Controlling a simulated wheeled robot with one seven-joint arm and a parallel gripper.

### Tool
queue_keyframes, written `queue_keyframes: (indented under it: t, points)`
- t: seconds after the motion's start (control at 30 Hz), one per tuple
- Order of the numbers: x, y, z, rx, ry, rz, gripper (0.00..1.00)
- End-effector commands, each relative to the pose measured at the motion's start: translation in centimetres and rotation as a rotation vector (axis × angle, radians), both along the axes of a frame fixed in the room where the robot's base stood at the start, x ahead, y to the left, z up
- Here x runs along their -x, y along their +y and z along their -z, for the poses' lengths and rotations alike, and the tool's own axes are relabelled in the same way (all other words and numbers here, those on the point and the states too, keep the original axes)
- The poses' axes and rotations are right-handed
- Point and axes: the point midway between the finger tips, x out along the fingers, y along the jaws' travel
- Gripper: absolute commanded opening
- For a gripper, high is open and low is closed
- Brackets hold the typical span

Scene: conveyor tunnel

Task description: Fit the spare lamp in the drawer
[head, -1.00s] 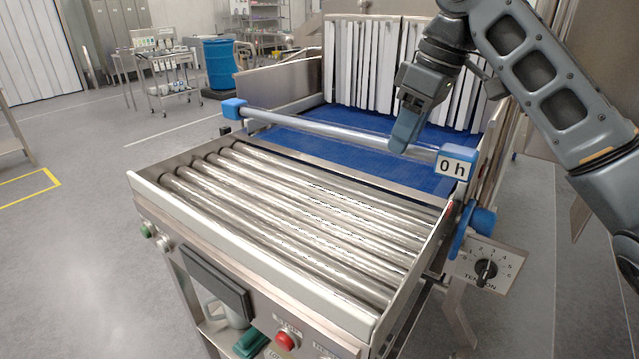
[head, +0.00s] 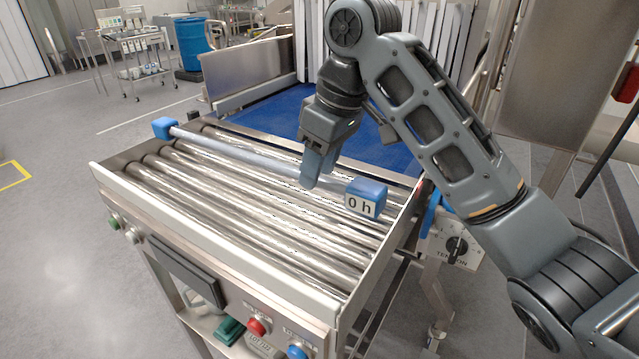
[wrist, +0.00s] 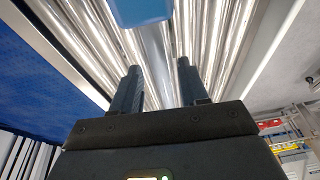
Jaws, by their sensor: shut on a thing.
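The spare lamp is a long pale tube (head: 240,153) with blue end caps, the right cap (head: 366,197) marked "0 h". My gripper (head: 314,178) is shut on the tube nearer its right end in the head view. The lamp lies roughly level across the steel rollers, seemingly above them; the gap is hard to judge. In the wrist view the tube (wrist: 156,62) runs between my two fingers (wrist: 158,88), and a blue cap (wrist: 141,10) shows at the top. I cannot clearly make out a drawer in either view.
The roller conveyor (head: 215,245) has raised side rails. The blue belt (head: 385,150) and white strip curtain (head: 310,40) lie behind it. A tension dial (head: 456,247) is at right, and a red button (head: 257,326) is on the front panel.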

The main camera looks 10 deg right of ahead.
Motion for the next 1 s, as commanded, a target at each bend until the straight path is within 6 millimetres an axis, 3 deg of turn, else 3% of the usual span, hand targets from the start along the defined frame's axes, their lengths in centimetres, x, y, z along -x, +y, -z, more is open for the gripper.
queue_keyframes:
  t: [0.3, 0.5, 0.53, 0.8, 1.0]
  points:
    - [0.0, -0.1, 3.5, -0.001, 0.001, 0.002, 0.0]
    - [0.0, -0.1, 3.9, 0.0, 0.0, 0.001, 0.0]
    - [0.0, -0.1, 4.0, 0.001, 0.003, 0.002, 0.45]
    - [0.0, -0.1, 3.9, 0.0, 0.002, 0.001, 0.69]
    - [0.0, -0.1, 3.9, 0.0, 0.001, 0.0, 0.69]
